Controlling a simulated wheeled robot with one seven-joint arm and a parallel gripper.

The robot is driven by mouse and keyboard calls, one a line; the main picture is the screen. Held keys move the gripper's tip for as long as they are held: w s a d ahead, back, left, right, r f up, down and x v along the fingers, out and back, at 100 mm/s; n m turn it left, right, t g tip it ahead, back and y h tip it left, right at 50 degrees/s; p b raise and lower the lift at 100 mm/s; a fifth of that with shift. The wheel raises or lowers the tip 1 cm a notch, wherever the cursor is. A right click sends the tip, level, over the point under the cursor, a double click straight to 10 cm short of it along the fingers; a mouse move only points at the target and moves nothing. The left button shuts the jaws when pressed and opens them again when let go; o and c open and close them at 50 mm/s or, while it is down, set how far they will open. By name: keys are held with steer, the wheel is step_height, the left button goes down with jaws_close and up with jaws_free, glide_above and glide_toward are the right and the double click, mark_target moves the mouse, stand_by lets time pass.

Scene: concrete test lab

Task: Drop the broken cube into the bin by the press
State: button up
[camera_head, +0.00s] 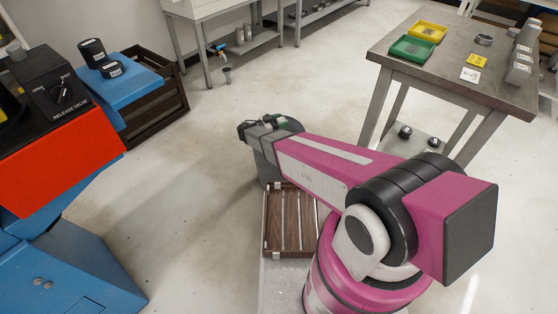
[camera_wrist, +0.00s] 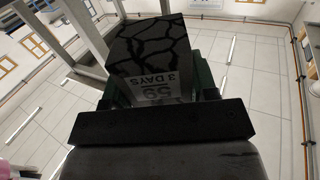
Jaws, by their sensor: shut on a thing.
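In the wrist view a dark grey cube (camera_wrist: 150,48) with black crack lines sits between the green fingers of my gripper (camera_wrist: 158,84). Its near face carries upside-down print reading "59" and "3 DAYS". My gripper is shut on it. In the head view the end of my pink arm is at the centre, and the cube cannot be made out there. A dark brown slatted bin (camera_head: 168,104) stands on the floor beside the blue and red press (camera_head: 60,165) at left. My arm's end is to the right of this bin, apart from it.
Black cylinders (camera_head: 93,52) stand on the press's blue ledge. A brown slatted crate (camera_head: 275,238) lies below my arm. A table (camera_head: 400,68) with green and yellow trays (camera_head: 412,48) stands at right. Open concrete floor (camera_head: 205,140) lies between bin and arm.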

steer(key=o, duration=1.2)
steer(key=shift+c, duration=0.2)
steer(key=r, duration=0.4)
steer(key=shift+s+r, duration=0.2)
steer(key=shift+r, duration=0.1)
steer(key=s+a+r, duration=0.6)
steer(key=s+a, duration=0.2)
steer(key=shift+r, duration=0.2)
steer(key=shift+s, duration=0.1)
